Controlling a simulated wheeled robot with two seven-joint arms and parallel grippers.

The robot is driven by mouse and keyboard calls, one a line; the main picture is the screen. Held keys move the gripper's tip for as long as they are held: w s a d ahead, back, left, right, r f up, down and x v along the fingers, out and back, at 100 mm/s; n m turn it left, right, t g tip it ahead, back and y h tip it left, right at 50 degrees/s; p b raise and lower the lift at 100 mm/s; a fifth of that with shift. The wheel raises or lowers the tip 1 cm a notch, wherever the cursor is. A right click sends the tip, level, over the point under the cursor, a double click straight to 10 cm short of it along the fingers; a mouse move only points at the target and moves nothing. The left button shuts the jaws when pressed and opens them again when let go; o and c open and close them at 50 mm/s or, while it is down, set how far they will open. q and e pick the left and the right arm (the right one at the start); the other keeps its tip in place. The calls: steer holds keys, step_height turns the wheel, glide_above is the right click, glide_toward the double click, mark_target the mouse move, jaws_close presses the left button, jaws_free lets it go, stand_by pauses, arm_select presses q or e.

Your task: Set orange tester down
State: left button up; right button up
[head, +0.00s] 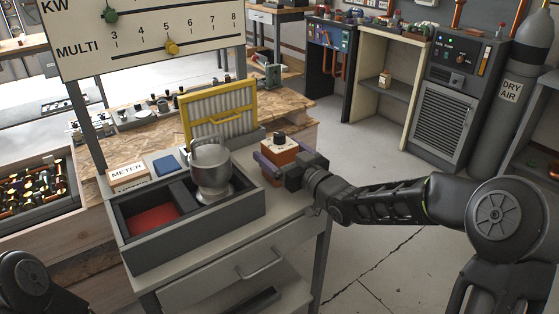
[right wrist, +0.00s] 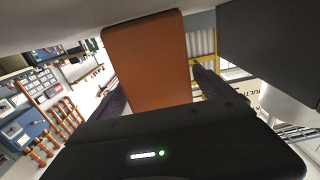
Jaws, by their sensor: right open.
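The orange tester (head: 280,152), a boxy block with a black knob on top, stands upright at the right end of the pale bench top, right of the grey tray. My right gripper (head: 277,166) is around it, with its dark purple fingers open. In the right wrist view the tester's plain orange face (right wrist: 147,62) lies between the spread fingers, with a gap at least on the left. Its far end meets the pale bench surface there, and it looks set on it. My left gripper is out of view.
The grey tray (head: 240,207) holds a metal pot (head: 210,175) and a red pad (head: 152,220). A yellow-framed filter (head: 219,112) stands behind it. Open floor lies right of the bench.

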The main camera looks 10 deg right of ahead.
steer(key=shift+r, duration=0.1)
steer(key=c, duration=1.9)
steer(key=shift+r, duration=0.1)
step_height(320, 180, up, 10)
steer(key=shift+f+p, duration=0.1)
steer(key=shift+p, duration=0.65)
